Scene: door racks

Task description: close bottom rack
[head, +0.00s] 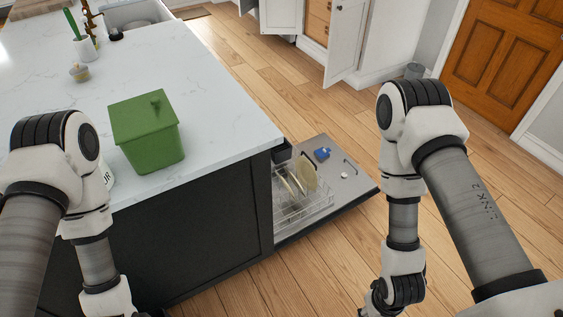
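The dishwasher door (345,187) is folded down open at the end of the kitchen island, low over the floor. The bottom rack (311,212), a light wire basket, is pulled out over the door. It holds several upright plates (307,174). A blue item (322,154) and a small white round item (344,175) lie on or by the door behind the rack. My arms hang on either side, the right one to the right of the door. Both grippers are below the picture edge, and neither touches the rack in view.
The island's white marble top (220,120) carries a green lidded bin (148,135). Its dark side panel (190,235) stands left of the rack. Wooden floor (300,280) is free in front. A white cabinet door (346,40) stands open at the back.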

